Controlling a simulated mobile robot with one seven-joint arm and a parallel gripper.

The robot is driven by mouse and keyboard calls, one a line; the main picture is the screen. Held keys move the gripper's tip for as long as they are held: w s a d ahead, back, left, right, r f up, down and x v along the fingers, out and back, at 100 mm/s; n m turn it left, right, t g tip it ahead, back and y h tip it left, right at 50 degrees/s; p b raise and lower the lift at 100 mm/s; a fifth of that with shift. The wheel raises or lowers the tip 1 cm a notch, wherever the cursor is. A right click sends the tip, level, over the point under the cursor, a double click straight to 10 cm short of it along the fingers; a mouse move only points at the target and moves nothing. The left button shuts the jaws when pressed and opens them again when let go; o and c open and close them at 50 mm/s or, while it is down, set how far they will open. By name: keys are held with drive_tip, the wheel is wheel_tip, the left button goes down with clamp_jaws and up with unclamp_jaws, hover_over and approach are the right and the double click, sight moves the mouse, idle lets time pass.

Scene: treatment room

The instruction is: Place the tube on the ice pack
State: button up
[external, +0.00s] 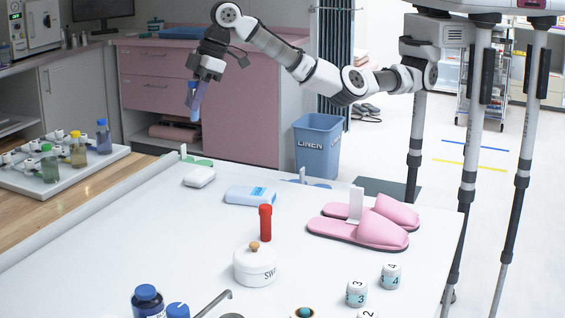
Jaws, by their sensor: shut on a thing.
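My gripper (195,84) is in the upper left of the external view, raised above the far left part of the white table. It is shut on a blue-violet tube (197,103), which hangs roughly upright and slightly tilted below it. The ice pack (250,195), a flat white and light-blue pack, lies on the white table (130,225), below and to the right of the held tube, well apart from it. The top of the pack looks bare. The gripper's fingers are small and partly hidden.
A white rounded case (199,176) lies left of the pack. A red cylinder (265,222) stands near it, behind a white lidded jar (256,266). Pink slippers (370,227) lie to the right. A tray with bottles (65,178) is at left. The table's left-middle is clear.

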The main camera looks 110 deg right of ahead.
drive_tip(key=s+a+r+m+p, duration=0.1)
drive_tip(key=s+a+m, duration=0.1)
drive_tip(key=s, duration=1)
drive_tip(key=p, duration=0.4)
hover_over(251, 191)
drive_tip(key=shift+h, duration=0.4)
wheel_tip(251, 191, down, 20)
drive_tip(key=shift+s+d+r, duration=0.1)
drive_tip(key=shift+f, duration=0.25)
drive_tip(key=o, duration=1)
drive_tip(key=shift+r, duration=0.1)
drive_tip(key=shift+c, duration=0.2)
